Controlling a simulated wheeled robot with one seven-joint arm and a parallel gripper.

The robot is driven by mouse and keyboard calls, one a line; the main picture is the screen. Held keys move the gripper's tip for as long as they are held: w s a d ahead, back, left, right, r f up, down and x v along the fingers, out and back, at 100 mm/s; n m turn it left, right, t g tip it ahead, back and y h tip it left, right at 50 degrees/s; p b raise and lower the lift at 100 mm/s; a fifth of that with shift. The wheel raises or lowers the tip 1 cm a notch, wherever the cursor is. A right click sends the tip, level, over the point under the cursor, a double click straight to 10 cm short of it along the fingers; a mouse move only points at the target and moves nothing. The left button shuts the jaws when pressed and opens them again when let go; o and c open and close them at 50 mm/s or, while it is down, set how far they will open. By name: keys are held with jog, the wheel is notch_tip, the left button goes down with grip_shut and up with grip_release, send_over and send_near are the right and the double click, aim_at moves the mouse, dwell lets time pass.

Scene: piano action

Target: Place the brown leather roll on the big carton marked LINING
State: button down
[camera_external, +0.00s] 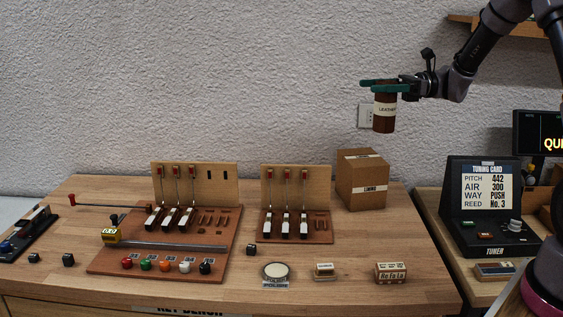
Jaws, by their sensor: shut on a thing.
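The brown leather roll (384,122) hangs upright in the air, with a pale band lettered LEATHER around it. My gripper (381,84) is shut on its upper part, with the teal fingers around it. The big carton marked LINING (362,181) stands on the wooden bench at the back right. Its top is closed and bare, with a strip of tape. The roll is above the carton with a clear gap, seen slightly right of the carton's middle.
Two boards with upright wooden backs (195,185) (296,187) stand left of the carton. Small blocks and a round white-topped piece (276,272) lie at the bench front. A black tuning card stand (484,195) is on the right. A wall socket (366,116) is behind the roll.

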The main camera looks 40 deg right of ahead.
jog(key=w+d+m+t+h, duration=0.1)
jog(key=w+d+t, duration=0.1)
jog(key=w+d, duration=1.3)
notch_tip(320, 180, down, 15)
jog(key=shift+w+a, duration=0.4)
jog(key=shift+a, duration=0.05)
jog(key=shift+f, duration=0.2)
jog(key=shift+c, duration=0.2)
grip_release()
